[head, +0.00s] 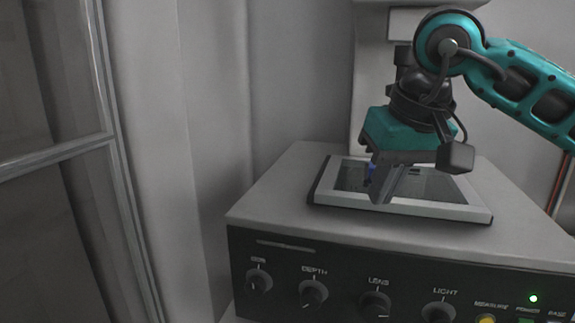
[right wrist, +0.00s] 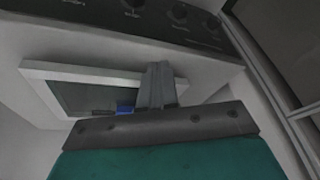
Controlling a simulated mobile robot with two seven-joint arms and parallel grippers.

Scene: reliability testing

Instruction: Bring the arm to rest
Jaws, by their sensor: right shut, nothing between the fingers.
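My right gripper (head: 380,190) comes in from the right on a teal arm (head: 530,85) in the head view. It points down over the framed recess (head: 440,208) on top of a grey machine (head: 275,205). Its fingers are together with nothing between them. In the right wrist view the shut fingers (right wrist: 157,85) stand in front of the recess's pale frame (right wrist: 60,70). A small blue item (head: 371,168) shows beside the fingers, and it also shows in the right wrist view (right wrist: 125,108). Part of it is hidden. My left gripper is not in view.
The machine's dark front panel (head: 330,268) carries several knobs, buttons and a lit green light (head: 533,299). A pale column (head: 370,85) rises behind the recess. A metal-framed door (head: 105,130) stands at the left. The machine top left of the recess is clear.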

